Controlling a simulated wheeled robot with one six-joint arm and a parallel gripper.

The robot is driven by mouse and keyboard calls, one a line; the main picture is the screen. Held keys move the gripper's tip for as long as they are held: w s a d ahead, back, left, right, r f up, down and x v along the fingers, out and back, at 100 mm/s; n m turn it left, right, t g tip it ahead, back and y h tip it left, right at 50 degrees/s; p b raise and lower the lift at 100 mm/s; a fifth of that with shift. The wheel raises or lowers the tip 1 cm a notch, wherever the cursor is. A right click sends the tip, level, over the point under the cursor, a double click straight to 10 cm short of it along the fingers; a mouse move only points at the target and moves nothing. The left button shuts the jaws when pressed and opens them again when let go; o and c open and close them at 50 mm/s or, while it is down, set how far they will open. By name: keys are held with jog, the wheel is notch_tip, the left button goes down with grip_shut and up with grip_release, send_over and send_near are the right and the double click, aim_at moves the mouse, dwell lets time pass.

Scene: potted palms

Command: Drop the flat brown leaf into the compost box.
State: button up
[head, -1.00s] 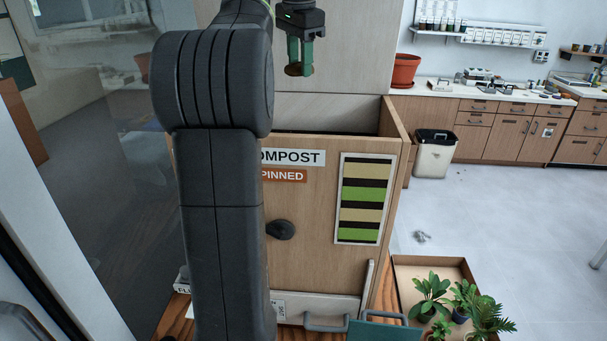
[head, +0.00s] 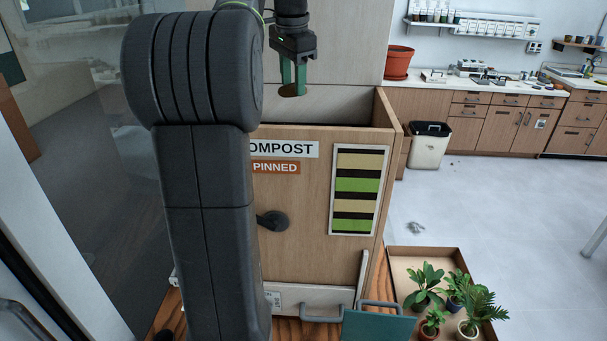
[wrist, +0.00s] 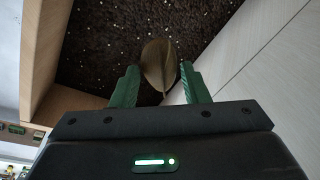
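The compost box (head: 300,205) is a tall wooden box with COMPOST and PINNED labels and a striped panel. Its top is open. In the wrist view dark speckled compost (wrist: 110,40) shows inside it. My gripper (head: 293,88) points down over the opening, above the level of the front rim. The flat brown leaf (wrist: 160,65) sits between the green fingertips of my gripper (wrist: 160,72), which meet its side edges; its stem points back toward the palm. The leaf also shows at the fingertips in the head view (head: 292,91).
A dark knob (head: 273,220) is on the box front. A tray (head: 402,262) of potted plants is on the floor at lower right. A terracotta pot (head: 398,63) stands on the counter behind, near a white bin (head: 429,148). My arm hides the box's left side.

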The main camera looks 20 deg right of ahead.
jog(key=o, duration=0.3)
jog(key=shift+r, duration=0.1)
jog(key=shift+s+a+r, duration=0.1)
jog(key=shift+s+r, duration=0.1)
jog(key=shift+r, duration=1)
jog(key=shift+s+a+r, duration=0.1)
jog(key=shift+s+r, duration=0.1)
jog(key=shift+r, duration=0.95)
jog(key=shift+s+a+r, duration=0.1)
jog(key=shift+s+r, duration=0.1)
jog(key=shift+r, duration=1)
jog(key=shift+f, duration=0.15)
jog(key=f, duration=0.4)
jog(key=w+f, duration=0.1)
jog(key=f, duration=0.2)
jog(key=shift+d, duration=0.3)
notch_tip(320, 180, up, 4)
jog(key=shift+w+r, duration=0.1)
jog(key=shift+w, duration=0.05)
jog(key=shift+r, duration=0.6)
